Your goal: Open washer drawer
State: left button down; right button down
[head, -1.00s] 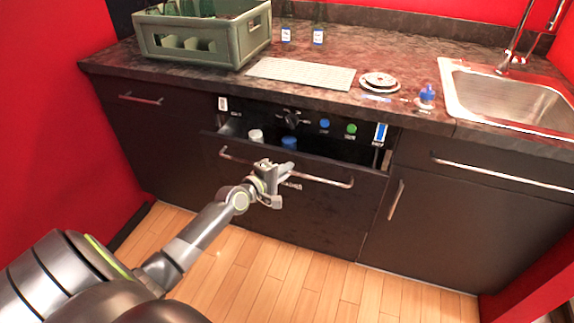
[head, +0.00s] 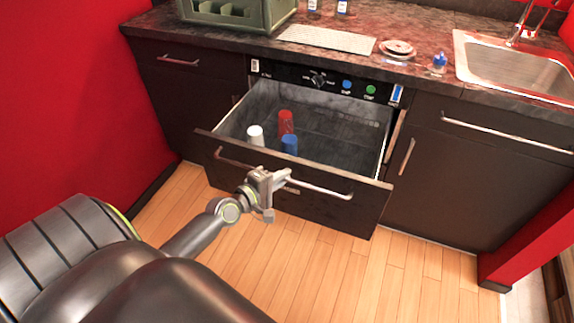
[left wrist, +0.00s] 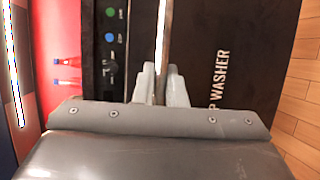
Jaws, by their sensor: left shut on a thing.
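The washer drawer (head: 330,213) is pulled well out from the counter, and its grey inside shows. A long metal handle bar (head: 322,190) runs across its dark front. My left gripper (head: 268,182) is shut on the handle near its middle. In the left wrist view the two pale fingers (left wrist: 160,88) close around the handle bar (left wrist: 165,45), beside the washer lettering on the drawer front. A white cup (head: 255,135), a red cup (head: 286,122) and a blue cup (head: 290,145) stand inside the drawer. My right gripper is not in view.
The control panel (head: 320,80) with a knob and blue and green buttons sits above the drawer. The countertop (head: 400,85) holds a green crate (head: 272,14), a white mat (head: 325,39) and a sink (head: 515,65). Wooden floor (head: 300,260) lies clear in front.

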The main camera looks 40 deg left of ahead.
pick_arm(q)
jog(key=shift+s+d, duration=0.25)
jog(key=shift+s, duration=0.65)
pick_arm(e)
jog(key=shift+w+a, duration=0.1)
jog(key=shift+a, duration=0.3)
pick_arm(q)
jog(key=c, duration=1.5)
grip_release()
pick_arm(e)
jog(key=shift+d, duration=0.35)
